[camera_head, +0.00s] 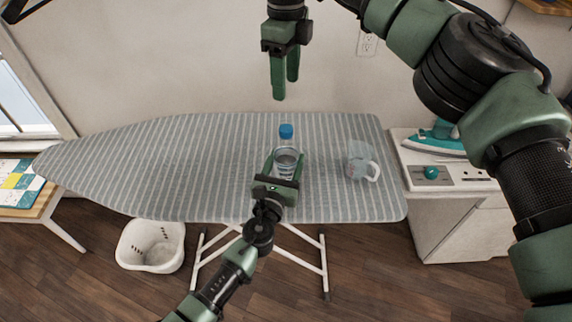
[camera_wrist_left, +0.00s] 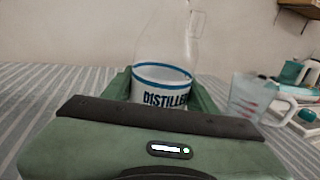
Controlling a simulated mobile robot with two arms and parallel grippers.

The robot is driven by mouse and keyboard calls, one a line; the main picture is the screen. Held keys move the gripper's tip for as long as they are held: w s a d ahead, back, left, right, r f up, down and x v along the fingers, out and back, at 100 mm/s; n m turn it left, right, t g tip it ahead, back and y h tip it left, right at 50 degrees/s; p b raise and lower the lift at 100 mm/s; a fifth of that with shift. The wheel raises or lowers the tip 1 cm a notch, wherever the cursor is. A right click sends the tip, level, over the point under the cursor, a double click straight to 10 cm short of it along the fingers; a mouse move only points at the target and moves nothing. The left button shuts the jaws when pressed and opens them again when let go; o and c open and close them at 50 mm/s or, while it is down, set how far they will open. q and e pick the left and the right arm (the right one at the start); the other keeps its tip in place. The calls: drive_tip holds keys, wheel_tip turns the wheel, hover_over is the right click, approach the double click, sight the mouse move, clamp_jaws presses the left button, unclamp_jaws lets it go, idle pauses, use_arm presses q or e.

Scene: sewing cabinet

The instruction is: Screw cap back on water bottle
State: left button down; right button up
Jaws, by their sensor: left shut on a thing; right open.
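The clear water bottle (camera_head: 286,160) stands upright on the striped ironing board. A blue cap (camera_head: 286,131) sits at the top of its neck; I cannot tell how tightly it is seated. My left gripper (camera_head: 284,170) is shut around the bottle's body from the near side. In the left wrist view the bottle (camera_wrist_left: 163,85) shows its label between the fingers, and its top is out of frame. My right gripper (camera_head: 285,90) is open and empty, pointing down, above the cap in the picture and apart from it.
A clear measuring jug (camera_head: 361,162) stands on the board right of the bottle. The board's left half (camera_head: 130,165) is bare. A white cabinet (camera_head: 455,215) with a teal iron (camera_head: 436,139) is at right. A white basket (camera_head: 150,246) sits on the floor.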

sight(283, 170)
use_arm(q)
drive_tip(key=shift+f, duration=0.1)
drive_tip(key=shift+c, duration=1.9)
unclamp_jaws()
drive_tip(key=v, duration=0.7)
drive_tip(key=shift+s, duration=0.35)
drive_tip(key=shift+a, duration=0.1)
